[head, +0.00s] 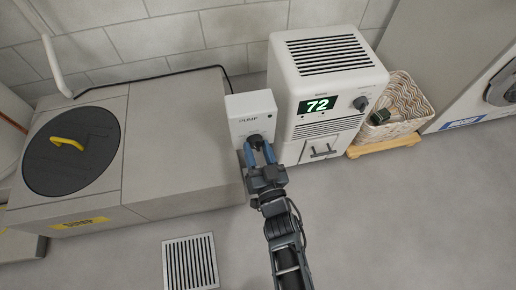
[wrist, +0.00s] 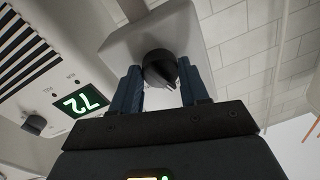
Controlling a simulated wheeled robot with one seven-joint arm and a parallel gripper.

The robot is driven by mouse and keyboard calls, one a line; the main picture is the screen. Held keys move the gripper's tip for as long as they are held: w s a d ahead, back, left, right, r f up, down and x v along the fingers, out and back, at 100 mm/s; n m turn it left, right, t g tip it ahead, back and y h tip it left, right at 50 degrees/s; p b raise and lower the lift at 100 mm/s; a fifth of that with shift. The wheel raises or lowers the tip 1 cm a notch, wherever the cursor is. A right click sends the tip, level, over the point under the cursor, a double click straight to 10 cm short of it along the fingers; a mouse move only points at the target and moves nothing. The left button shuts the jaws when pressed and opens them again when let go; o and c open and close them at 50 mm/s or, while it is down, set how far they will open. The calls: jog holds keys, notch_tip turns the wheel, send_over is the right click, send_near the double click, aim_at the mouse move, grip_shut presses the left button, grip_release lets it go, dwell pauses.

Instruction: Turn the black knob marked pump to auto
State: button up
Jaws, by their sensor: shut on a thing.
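The black pump knob (wrist: 158,66) is on the front of a white box marked PUMP (head: 250,105). In the wrist view the box (wrist: 178,35) fills the upper middle. My gripper (head: 259,150) reaches the box's front from below in the head view and mostly covers the knob there. In the wrist view its two blue fingers (wrist: 160,75) stand on either side of the knob, shut on it. A pale pointer mark on the knob points to the lower right in the wrist view. The knob's position labels are too small or hidden to read.
Right of the pump box stands a white dehumidifier-like unit (head: 325,85) showing 72, with its own dark knob (head: 361,103). A wicker basket (head: 407,98) is farther right. A grey sump cabinet (head: 175,130) stands left. A floor drain (head: 190,262) lies in front; the floor right is clear.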

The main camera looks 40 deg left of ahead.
jog(key=shift+m, duration=2)
jog(key=o, duration=1.1)
jog(key=shift+c, duration=0.2)
jog(key=p+v, duration=0.2)
jog(key=v, duration=0.5)
jog(key=shift+s+d+f+p, duration=0.15)
jog(key=shift+s+d+p, duration=0.1)
jog(key=shift+s+p, duration=0.1)
